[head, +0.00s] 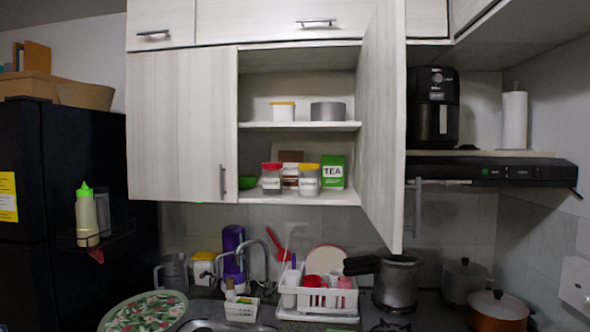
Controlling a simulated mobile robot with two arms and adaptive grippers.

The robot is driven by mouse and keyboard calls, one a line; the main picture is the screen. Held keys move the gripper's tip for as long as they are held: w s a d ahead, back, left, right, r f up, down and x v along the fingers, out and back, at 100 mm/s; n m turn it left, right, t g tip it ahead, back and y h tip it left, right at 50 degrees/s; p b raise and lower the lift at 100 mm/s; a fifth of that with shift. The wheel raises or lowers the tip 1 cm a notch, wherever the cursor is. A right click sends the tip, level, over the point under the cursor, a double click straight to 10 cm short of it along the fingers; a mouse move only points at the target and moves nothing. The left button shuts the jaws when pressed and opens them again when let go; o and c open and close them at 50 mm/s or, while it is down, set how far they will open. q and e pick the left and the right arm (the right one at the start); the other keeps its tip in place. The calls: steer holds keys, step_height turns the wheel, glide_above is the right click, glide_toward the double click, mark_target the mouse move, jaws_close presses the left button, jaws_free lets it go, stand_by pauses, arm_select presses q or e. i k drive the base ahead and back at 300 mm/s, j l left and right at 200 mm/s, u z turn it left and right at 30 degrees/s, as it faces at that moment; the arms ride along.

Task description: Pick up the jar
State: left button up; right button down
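A small jar with a red lid (271,179) and dark contents stands upright on the lower shelf of the open wall cupboard. A second jar with a yellow lid (309,180) and pale contents stands to its right. The task does not say which jar is meant. Both have white labels too small to read. Neither of my grippers shows in the head view, so nothing is seen touching the jars.
A green tea box (333,172) stands right of the jars and a green bowl (247,182) to their left. The open cupboard door (383,130) juts forward on the right; the left door (183,125) is closed. Below are a dish rack (318,299), faucet and pots.

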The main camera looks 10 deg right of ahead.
mark_target(308, 179)
steer(key=z, duration=0.55)
steer(key=i+j+z, duration=0.25)
steer(key=j+z, duration=0.2)
steer(key=j, duration=0.2)
steer(key=i+j+z, duration=0.25)
steer(key=j+z, duration=0.2)
steer(key=j, duration=0.25)
